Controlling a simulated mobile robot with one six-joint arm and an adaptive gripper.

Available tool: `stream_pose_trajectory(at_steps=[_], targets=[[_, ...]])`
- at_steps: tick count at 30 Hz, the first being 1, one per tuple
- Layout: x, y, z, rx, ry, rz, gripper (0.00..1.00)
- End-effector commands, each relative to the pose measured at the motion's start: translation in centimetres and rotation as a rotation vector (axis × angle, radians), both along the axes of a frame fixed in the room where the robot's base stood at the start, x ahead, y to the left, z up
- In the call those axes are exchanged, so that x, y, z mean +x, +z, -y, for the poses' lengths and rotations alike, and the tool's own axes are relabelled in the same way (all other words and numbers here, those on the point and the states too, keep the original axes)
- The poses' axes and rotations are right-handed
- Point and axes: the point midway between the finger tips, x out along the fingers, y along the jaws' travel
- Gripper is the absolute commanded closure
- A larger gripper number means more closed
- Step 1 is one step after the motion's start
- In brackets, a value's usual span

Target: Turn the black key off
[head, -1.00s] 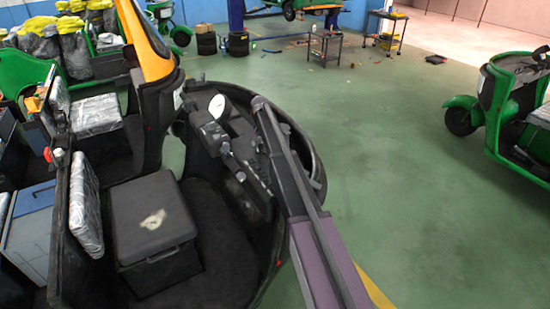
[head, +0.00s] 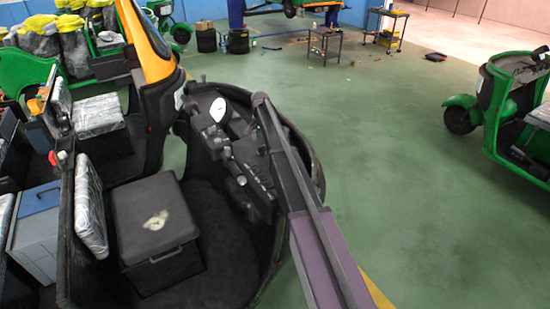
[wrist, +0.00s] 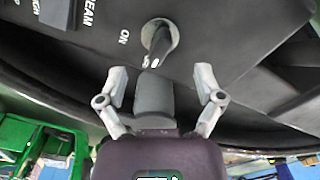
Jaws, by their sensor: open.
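The black key (wrist: 158,42) is a dark knob standing out from the dashboard panel in the wrist view, with the label "ON" beside it on the left. My gripper (wrist: 160,78) is open, its two grey fingers spread to either side just short of the key. Nothing is between the fingertips, and the key's tip lies slightly beyond them. In the head view the dark dashboard (head: 240,150) of the rickshaw shows beside my arm. I cannot make out the key or my fingers there.
The rickshaw's black seat box (head: 155,220) stands behind the dashboard. A curved black front shell surrounds the panel. A green rickshaw (head: 500,110) stands at the far right, with clear green floor between. Work carts (head: 325,45) are at the back.

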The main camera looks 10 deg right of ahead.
Motion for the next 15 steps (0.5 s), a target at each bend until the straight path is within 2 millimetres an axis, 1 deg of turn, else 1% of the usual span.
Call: stream_pose_trajectory(at_steps=[1,15], targets=[[0.0,0.9,0.0,0.000,0.000,0.000,0.14],[0.0,4.7,0.0,0.000,0.001,0.000,0.14]])
